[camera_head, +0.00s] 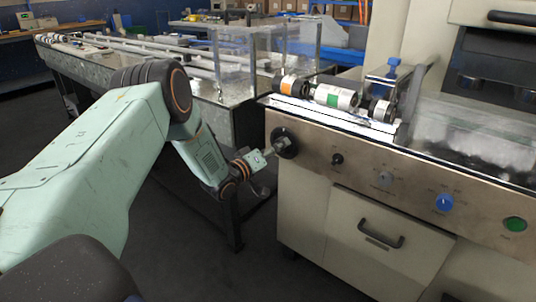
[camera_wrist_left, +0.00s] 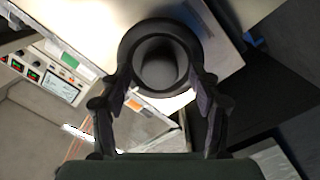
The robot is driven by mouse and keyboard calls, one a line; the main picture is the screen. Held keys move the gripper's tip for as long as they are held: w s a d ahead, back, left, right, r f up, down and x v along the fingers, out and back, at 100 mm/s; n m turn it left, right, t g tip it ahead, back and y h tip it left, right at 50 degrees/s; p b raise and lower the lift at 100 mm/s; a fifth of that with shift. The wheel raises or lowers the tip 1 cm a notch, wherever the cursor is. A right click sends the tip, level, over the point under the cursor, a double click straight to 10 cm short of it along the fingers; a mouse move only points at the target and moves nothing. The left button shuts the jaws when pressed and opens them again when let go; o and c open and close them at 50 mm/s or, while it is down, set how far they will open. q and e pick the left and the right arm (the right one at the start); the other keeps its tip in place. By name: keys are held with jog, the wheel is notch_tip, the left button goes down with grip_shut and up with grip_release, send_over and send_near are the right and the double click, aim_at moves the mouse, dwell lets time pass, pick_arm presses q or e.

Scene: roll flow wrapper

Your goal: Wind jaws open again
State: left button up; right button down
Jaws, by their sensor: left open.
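A black round knob (camera_head: 284,142) sits on the left end of the steel front panel of the machine. In the left wrist view the knob (camera_wrist_left: 160,35) is a dark ring with a hollow middle, between and ahead of my fingers. My left gripper (camera_head: 271,149) is at the knob in the head view. In the wrist view its two fingers (camera_wrist_left: 161,92) are apart, one on each side of the knob's lower rim; I cannot tell whether they touch it. A blue clamp-like fixture (camera_head: 388,78) stands on the machine top. My right gripper is out of view.
Labelled rolls, one with a green band (camera_head: 335,97), lie along the machine top. A long table (camera_head: 130,72) with clear guards stands behind my left arm.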

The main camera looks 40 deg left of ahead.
pick_arm(q)
jog(key=s+a, duration=0.1)
jog(key=s, duration=1)
jog(key=shift+s+a, duration=0.15)
jog(key=shift+s, duration=0.15)
